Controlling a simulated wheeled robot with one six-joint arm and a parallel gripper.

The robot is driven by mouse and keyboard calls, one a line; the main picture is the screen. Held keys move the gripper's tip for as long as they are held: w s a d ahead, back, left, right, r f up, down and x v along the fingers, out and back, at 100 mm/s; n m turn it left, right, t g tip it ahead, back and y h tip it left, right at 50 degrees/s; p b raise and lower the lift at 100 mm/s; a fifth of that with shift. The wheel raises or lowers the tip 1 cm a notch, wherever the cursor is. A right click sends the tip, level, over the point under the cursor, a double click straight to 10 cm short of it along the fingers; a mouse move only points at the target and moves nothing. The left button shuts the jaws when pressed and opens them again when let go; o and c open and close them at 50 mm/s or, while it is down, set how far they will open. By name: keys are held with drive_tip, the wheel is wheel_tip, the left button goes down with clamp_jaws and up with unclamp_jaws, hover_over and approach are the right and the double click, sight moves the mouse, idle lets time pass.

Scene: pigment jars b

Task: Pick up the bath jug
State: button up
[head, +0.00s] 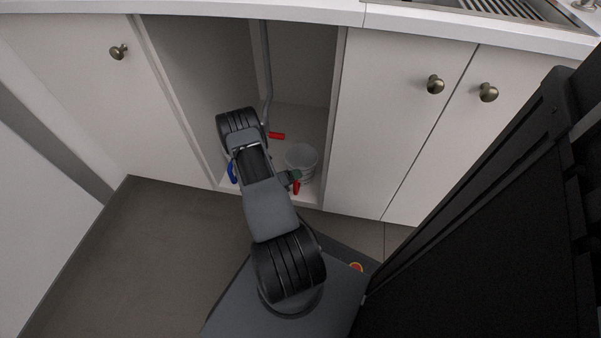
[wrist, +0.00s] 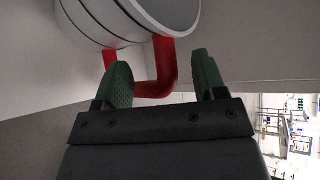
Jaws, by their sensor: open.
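The bath jug (head: 301,157) is a white round vessel with dark bands and a red handle. It stands inside the open cabinet, near its front. In the wrist view, the jug's wall (wrist: 150,14) fills the top and the red handle (wrist: 163,62) reaches toward my gripper (wrist: 163,78). The green fingers are apart. One upright part of the handle shows in the gap between them; the lower bar runs behind the left finger. I cannot tell whether either finger touches it. In the head view, only a bit of my gripper (head: 293,175) shows beside the jug.
The open cabinet bay has a side wall on the left (head: 188,90) and a closed door on the right (head: 390,120). A grey pipe (head: 266,70) runs down inside. A red item (head: 277,136) and a blue item (head: 232,172), partly hidden by my arm, are nearby.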

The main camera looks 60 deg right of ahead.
drive_tip(key=shift+d, duration=0.2)
drive_tip(key=shift+c, duration=0.3)
clamp_jaws()
